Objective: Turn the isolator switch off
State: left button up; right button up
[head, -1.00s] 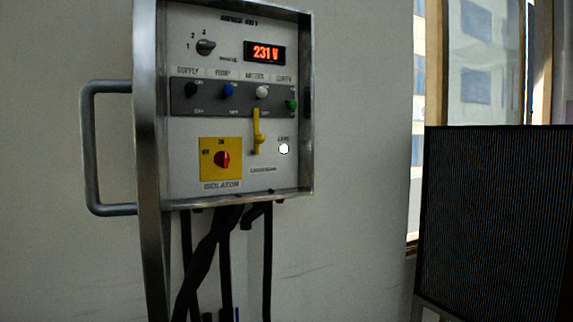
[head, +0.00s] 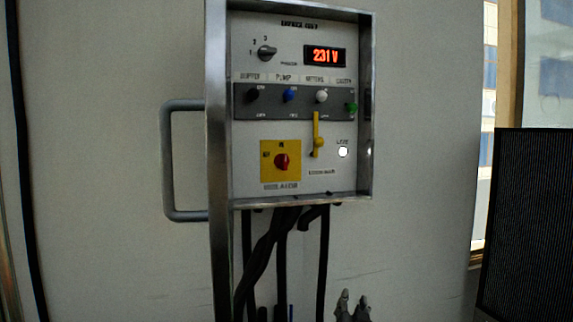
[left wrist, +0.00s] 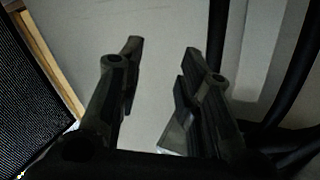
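The isolator switch is a red knob (head: 282,161) on a yellow plate (head: 268,174), low on the left of the control panel (head: 345,183) in the head view. The way its handle points is too small to tell. My left gripper (head: 352,300) shows at the bottom edge of the head view, below the panel and apart from the switch. In the left wrist view its two fingers (left wrist: 158,85) are spread wide with nothing between them. The switch does not show in the left wrist view. My right gripper is in neither view.
Black cables (head: 283,250) hang below the panel, left of my gripper. A grey handle (head: 168,160) sticks out at the panel's left side. A yellow lever (head: 316,135) is right of the switch. A dark ribbed box (head: 525,225) stands at the right.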

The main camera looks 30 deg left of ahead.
pick_arm(q)
jog(key=s+a+r+n+y, duration=0.2)
jog(key=r+y, duration=0.1)
jog(key=r, duration=0.7)
jog(key=s+a+r+n+y, duration=0.2)
jog(key=a+r, duration=0.1)
jog(key=r, duration=0.6)
jog(key=n+g+y, duration=0.2)
jog(key=n+y, duration=0.3)
send_near(286, 165)
jog(key=p+x, duration=0.4)
jog(key=x, duration=0.4)
jog(key=shift+w+a+r, duration=0.15)
jog(key=shift+a+r, duration=0.05)
jog(key=shift+a, duration=0.1)
jog(key=shift+w+a+r+p, duration=0.1)
jog(key=shift+w+a+p, duration=0.3)
jog(key=shift+a, duration=0.05)
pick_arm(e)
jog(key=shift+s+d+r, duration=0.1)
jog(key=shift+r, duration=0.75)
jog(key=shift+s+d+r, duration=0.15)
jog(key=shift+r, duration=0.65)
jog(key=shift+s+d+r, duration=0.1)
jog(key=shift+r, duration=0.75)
pick_arm(q)
jog(key=shift+c, duration=0.3)
